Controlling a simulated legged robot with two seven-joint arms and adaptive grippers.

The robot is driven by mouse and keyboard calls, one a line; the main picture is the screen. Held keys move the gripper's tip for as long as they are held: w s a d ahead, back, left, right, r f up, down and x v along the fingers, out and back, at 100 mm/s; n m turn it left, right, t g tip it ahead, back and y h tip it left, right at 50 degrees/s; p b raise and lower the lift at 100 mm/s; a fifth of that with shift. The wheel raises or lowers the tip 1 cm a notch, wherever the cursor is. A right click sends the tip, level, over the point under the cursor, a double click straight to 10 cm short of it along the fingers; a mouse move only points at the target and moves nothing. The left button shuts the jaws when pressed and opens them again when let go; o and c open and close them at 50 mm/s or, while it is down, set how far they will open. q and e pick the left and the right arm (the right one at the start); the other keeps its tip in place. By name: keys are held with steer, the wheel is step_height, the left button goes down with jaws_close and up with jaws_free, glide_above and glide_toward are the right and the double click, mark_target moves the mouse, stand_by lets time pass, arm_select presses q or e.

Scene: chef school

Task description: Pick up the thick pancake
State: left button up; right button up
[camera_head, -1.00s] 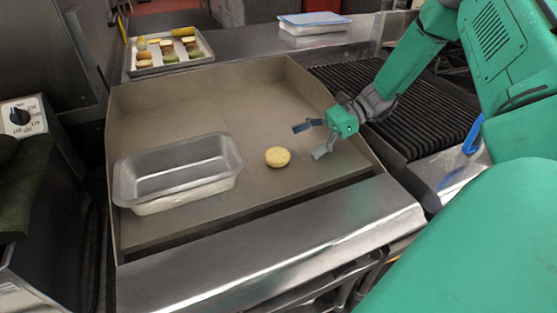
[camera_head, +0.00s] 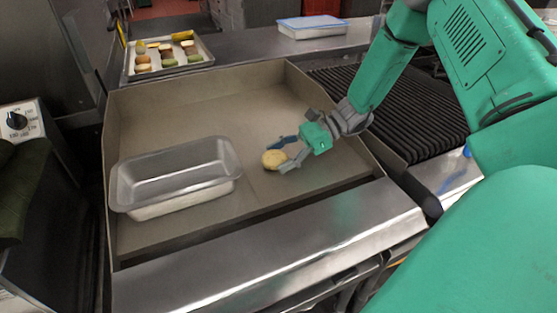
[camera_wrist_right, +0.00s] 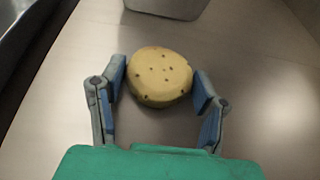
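The thick pancake (camera_head: 274,159) is a small round yellow disc lying on the flat griddle surface, right of the metal pan. In the right wrist view the pancake (camera_wrist_right: 160,77) shows dark specks on its top and sits between the fingertips. My right gripper (camera_head: 281,153) is open around the pancake, one finger on each side. In the wrist view the right gripper (camera_wrist_right: 160,88) has its blue-padded fingers at the pancake's near edge, the right one very close; contact is unclear. My left gripper is not in view.
An empty metal loaf pan (camera_head: 178,175) stands left of the pancake. The griddle (camera_head: 215,105) has raised side walls. A tray of small pastries (camera_head: 196,67) and a blue-lidded container (camera_head: 312,31) are at the back. A ribbed black grill (camera_head: 400,110) lies to the right.

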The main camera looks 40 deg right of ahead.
steer(key=shift+s+a, duration=0.1)
steer(key=shift+a, duration=0.6)
steer(key=shift+r, duration=0.3)
steer(key=r, duration=0.3)
steer(key=r+p, duration=0.1)
steer(key=r, duration=0.2)
steer(key=d+r+p, duration=0.1)
steer(key=r, duration=0.2)
steer(key=shift+d, duration=0.1)
step_height(320, 180, up, 8)
glide_above(279, 156)
steer(key=a, duration=0.1)
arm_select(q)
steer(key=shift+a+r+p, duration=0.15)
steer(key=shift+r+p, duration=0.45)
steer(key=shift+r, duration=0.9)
arm_select(e)
steer(key=shift+d+r, duration=0.1)
steer(key=shift+d, duration=0.3)
